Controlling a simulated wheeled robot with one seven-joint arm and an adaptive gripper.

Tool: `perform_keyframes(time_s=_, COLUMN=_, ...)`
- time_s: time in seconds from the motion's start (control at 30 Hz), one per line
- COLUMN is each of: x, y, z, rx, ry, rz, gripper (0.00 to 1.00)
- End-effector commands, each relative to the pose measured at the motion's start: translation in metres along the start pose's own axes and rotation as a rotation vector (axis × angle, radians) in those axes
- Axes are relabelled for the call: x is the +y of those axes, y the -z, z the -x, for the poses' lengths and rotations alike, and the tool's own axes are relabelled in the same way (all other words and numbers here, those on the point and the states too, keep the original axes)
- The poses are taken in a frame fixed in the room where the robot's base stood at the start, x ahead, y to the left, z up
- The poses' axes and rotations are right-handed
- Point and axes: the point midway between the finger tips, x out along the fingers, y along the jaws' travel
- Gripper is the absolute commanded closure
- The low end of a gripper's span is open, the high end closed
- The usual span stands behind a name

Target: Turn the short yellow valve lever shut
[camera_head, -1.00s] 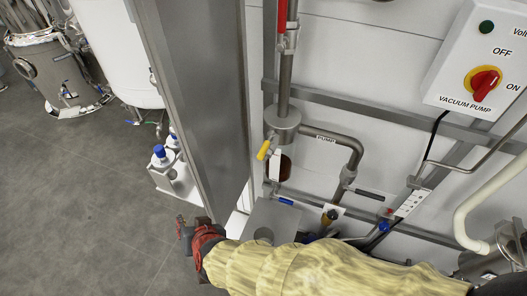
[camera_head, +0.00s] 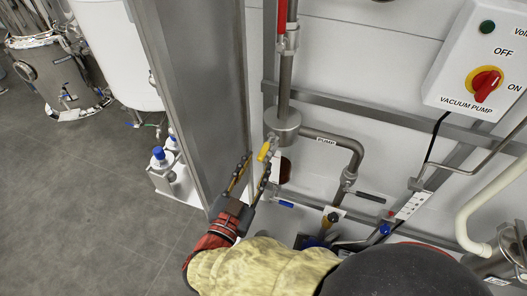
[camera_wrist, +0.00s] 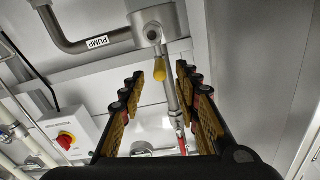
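The short yellow valve lever (camera_head: 264,151) hangs from a small valve under the round steel pipe fitting (camera_head: 282,124), slanting down and to the left in the head view. My gripper (camera_head: 257,163) is raised close to it, with its fingertips just below and beside the lever. In the wrist view the yellow lever (camera_wrist: 160,69) appears in the gap between the two fingertips of my open gripper (camera_wrist: 160,76). A finger stands on each side, and neither visibly touches it. I cannot tell how deep the lever sits between them.
A steel post (camera_head: 195,90) stands close to the left of my gripper. The pipe labelled PUMP (camera_head: 335,139) runs right from the fitting. A black-handled valve (camera_head: 370,197) and a blue lever (camera_head: 286,204) sit lower. The vacuum pump switch box (camera_head: 475,65) is at upper right.

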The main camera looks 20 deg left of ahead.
Motion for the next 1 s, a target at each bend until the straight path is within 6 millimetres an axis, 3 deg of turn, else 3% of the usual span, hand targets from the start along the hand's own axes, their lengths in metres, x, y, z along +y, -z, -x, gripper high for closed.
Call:
perform_keyframes(time_s=0.2, x=0.001, y=-0.001, z=-0.034, rx=0.0, ry=-0.003, rz=-0.002, gripper=0.68)
perform_keyframes(time_s=0.4, x=0.001, y=-0.002, z=-0.054, rx=-0.002, ry=-0.001, rz=-0.001, gripper=0.68)
perform_keyframes(time_s=0.77, x=0.0, y=-0.001, z=-0.059, rx=-0.002, ry=0.002, rz=-0.001, gripper=0.68)
perform_keyframes(time_s=1.0, x=0.0, y=-0.001, z=-0.059, rx=-0.002, ry=0.002, rz=-0.001, gripper=0.81)
